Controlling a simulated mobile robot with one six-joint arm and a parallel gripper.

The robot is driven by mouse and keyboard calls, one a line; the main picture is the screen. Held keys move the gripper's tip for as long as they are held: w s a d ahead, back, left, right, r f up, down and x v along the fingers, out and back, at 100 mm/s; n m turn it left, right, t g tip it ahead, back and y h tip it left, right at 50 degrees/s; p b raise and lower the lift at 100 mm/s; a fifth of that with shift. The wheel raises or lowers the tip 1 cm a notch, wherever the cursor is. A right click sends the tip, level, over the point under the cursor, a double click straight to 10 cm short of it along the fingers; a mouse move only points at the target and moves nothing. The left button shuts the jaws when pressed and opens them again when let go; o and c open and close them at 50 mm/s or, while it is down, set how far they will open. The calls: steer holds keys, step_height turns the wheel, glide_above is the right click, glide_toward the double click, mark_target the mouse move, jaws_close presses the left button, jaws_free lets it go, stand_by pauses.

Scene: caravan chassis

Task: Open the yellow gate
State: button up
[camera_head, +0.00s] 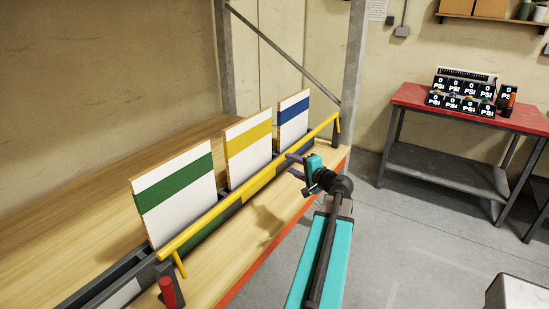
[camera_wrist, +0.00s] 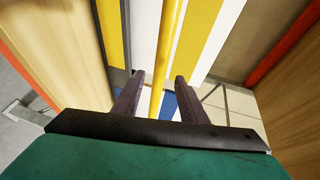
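The yellow gate is a long yellow bar (camera_head: 238,195) lying along the front of a dark rack, with short bent ends pointing down. Behind it stand three white panels, with a green (camera_head: 175,185), a yellow (camera_head: 249,137) and a blue (camera_head: 293,110) stripe. My gripper (camera_head: 294,165) is at the bar's far half, on its right side, with fingers pointing at it. In the wrist view the fingers (camera_wrist: 156,92) are apart, and the bar (camera_wrist: 168,45) runs through the gap between them in the picture. I cannot tell whether it lies between the fingertips or just beyond them.
The rack (camera_head: 110,278) stands on a wooden bench (camera_head: 60,222) with an orange front edge. A red cylinder (camera_head: 168,291) is at its near end. Grey posts (camera_head: 354,60) stand behind. A red-topped table (camera_head: 470,106) with PSI boxes is at right. Floor between is clear.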

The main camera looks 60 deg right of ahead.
steer(key=p+x, duration=0.3)
steer(key=x, duration=0.8)
steer(key=shift+w+d, duration=0.15)
steer(key=shift+w, duration=0.15)
steer(key=shift+f, duration=0.1)
steer(key=shift+c, duration=0.3)
jaws_close()
